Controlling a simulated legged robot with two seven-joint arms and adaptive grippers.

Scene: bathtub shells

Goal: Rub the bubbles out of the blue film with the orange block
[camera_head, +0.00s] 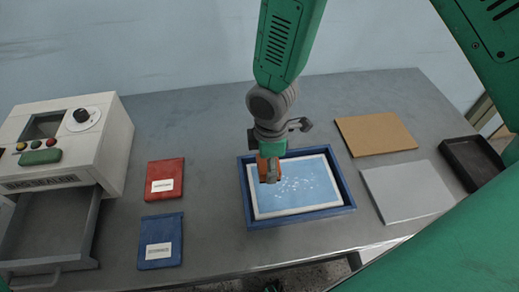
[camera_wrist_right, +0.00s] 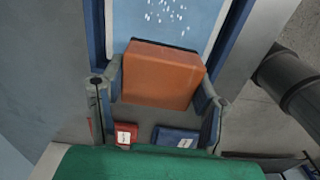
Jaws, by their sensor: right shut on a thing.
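The blue film (camera_head: 310,198) lies on a white-edged panel inside a blue tray (camera_head: 300,217). The film and specks also show at the top of the right wrist view (camera_wrist_right: 165,14). My right gripper (camera_head: 269,178) is over the left part of the film, shut on the orange block (camera_wrist_right: 163,76). The block's left edge shows in the head view (camera_head: 262,167). I cannot tell whether the block touches the film. My left gripper is not in view.
A white machine (camera_head: 75,140) with an open drawer (camera_head: 50,232) stands left. A red pouch (camera_head: 165,172) and a blue pouch (camera_head: 160,228) lie beside it. Right of the tray lie a tan board (camera_head: 375,133), a grey-white sheet (camera_head: 404,188) and a dark tray (camera_head: 468,158).

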